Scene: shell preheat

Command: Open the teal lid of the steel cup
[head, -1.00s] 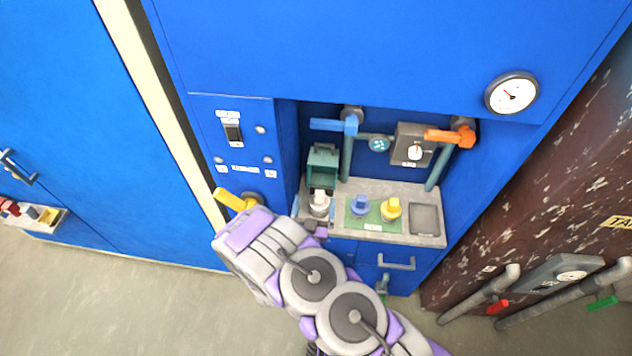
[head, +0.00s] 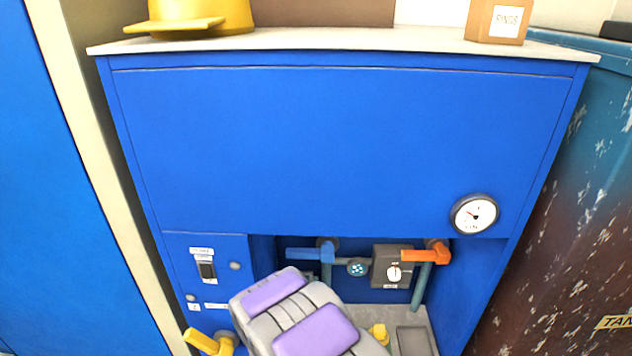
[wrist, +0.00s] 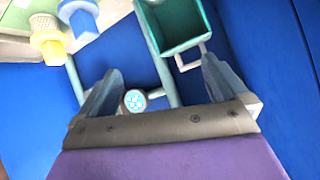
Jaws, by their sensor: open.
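A teal hollow box-like part (wrist: 182,26) with a small pale loop shows at the top of the wrist view. I cannot tell whether it is the lid. The steel cup cannot be made out now; in the head view my arm covers the area where a pale cup-like thing stood. My gripper (wrist: 160,76) is open in the wrist view, with nothing between its fingers. The teal part lies beyond the fingertips, and I see no contact. The gripper's fingers do not show in the head view.
A blue valve handle (head: 308,254), an orange handle (head: 420,256) and a grey knob box (head: 390,266) line the recess. A yellow handle (head: 205,341) juts out at lower left. Blue (wrist: 78,14) and yellow (wrist: 48,40) plugs stand near the teal part.

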